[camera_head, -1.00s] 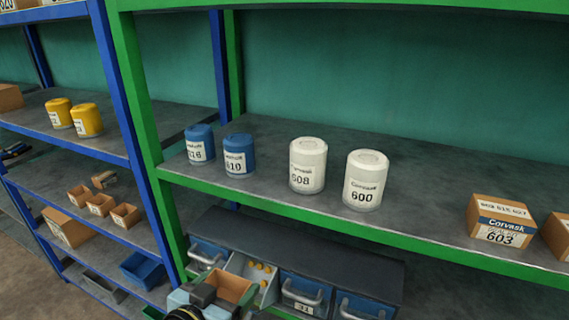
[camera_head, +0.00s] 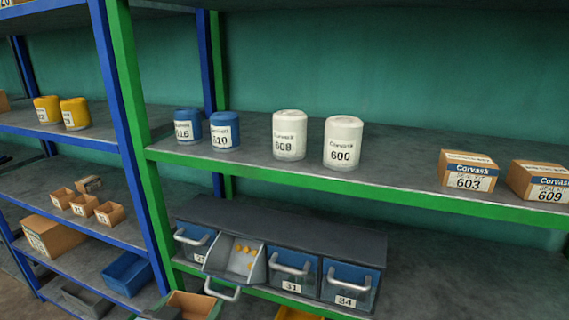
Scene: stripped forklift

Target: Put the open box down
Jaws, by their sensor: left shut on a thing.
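The box is in front of and below the row of drawers under the green shelf. My right gripper is not in view.
A tilted-out drawer (camera_head: 236,262) with several small yellow pieces is just behind the box. Closed drawers (camera_head: 292,275) stand right of it. White cans (camera_head: 290,135), blue cans (camera_head: 224,131) and closed boxes (camera_head: 468,171) stand on the green-edged shelf (camera_head: 400,190). Small open boxes (camera_head: 82,204) sit at left.

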